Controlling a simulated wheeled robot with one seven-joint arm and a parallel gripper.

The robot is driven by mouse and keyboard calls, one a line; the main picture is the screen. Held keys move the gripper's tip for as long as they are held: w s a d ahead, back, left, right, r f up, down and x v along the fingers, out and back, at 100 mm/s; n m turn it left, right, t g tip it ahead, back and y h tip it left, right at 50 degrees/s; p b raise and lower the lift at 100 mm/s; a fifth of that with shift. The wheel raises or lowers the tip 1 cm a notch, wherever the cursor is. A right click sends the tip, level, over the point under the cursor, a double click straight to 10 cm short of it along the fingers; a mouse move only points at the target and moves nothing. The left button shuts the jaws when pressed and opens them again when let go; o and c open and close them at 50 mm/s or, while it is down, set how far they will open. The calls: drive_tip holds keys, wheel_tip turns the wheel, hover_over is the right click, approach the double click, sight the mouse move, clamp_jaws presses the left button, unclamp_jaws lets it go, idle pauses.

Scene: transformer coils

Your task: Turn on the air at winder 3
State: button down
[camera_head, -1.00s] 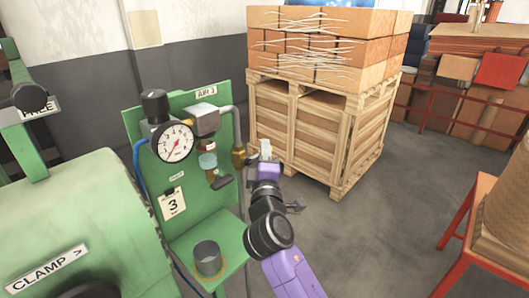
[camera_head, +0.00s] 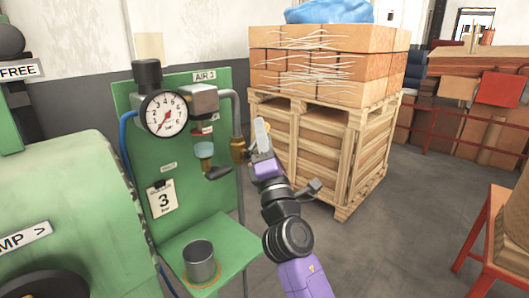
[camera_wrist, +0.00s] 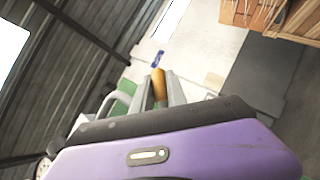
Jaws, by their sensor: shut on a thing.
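The green air panel marked AIR 3 (camera_head: 170,230) stands left of centre in the head view. It carries a round pressure gauge (camera_head: 164,113) with a red needle low on the scale, a black regulator knob (camera_head: 147,75), a grey block (camera_head: 198,98) and a brass valve (camera_head: 238,148) on the grey pipe at its right edge. My gripper (camera_head: 262,135) is just right of the brass valve, pointing up. In the wrist view an orange-yellow handle (camera_wrist: 159,84) stands between the fingers of my gripper (camera_wrist: 161,96), which are shut on it. Its join to the valve is hidden.
A card reading 3 bar (camera_head: 162,200) hangs on the panel. A metal cup (camera_head: 200,262) stands on the green shelf below. A wooden crate (camera_head: 310,165) stacked with strapped boxes stands close behind my gripper. Open floor (camera_head: 400,235) lies to the right.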

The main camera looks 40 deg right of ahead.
drive_tip(key=shift+a+r+n+t+y+b, duration=0.25)
drive_tip(key=shift+n+t+y+b, duration=0.45)
drive_tip(key=shift+n, duration=0.55)
drive_tip(key=shift+a+r+n+t+y+b, duration=0.15)
drive_tip(key=shift+a+n+t+y+b, duration=0.25)
drive_tip(key=shift+n+t+y, duration=0.5)
drive_tip(key=shift+a+r+n+t+y+b, duration=0.2)
drive_tip(key=shift+n+t+y+b, duration=0.55)
drive_tip(key=shift+n, duration=0.8)
drive_tip(key=shift+y, duration=0.35)
drive_tip(key=c, duration=1.3)
unclamp_jaws()
drive_tip(key=shift+r, duration=0.1)
drive_tip(key=shift+b+v, duration=1.5)
drive_tip(key=shift+v, duration=2.45)
drive_tip(key=shift+r, duration=0.1)
drive_tip(key=shift+c, duration=0.3)
